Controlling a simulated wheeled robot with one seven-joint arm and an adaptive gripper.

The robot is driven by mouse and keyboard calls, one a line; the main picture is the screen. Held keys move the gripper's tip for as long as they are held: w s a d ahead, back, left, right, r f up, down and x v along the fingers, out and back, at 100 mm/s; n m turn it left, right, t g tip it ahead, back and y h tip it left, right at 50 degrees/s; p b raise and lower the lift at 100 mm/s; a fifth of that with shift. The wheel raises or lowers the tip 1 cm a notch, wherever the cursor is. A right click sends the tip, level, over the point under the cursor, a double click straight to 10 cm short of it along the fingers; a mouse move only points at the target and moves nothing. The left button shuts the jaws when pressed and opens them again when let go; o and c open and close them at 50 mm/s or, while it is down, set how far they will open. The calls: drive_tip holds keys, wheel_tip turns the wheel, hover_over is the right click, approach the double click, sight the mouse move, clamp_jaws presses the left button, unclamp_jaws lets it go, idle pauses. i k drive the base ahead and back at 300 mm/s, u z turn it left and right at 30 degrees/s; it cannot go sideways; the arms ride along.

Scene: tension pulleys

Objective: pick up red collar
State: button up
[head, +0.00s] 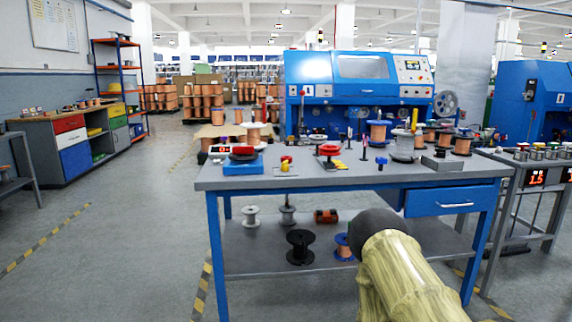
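Several small red parts are on the blue-legged workbench (215,184), and I cannot tell for sure which one is the red collar. A red disc-like part (243,151) rests on a blue box (243,167) at the bench's left. A small red-topped piece (286,159) with a yellow base stands near the middle. A red-flanged round piece (329,149) stands to the right of it. My arm reaches up from the bottom right, in front of the bench. My gripper's fingers do not show.
The front tabletop is mostly clear. A lower shelf holds a black spool (300,247). A side table (540,161) stands close at right.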

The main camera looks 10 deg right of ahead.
sight(284, 158)
drive_tip(key=u, duration=0.6)
drive_tip(key=i, duration=0.9)
drive_tip(key=z, duration=0.35)
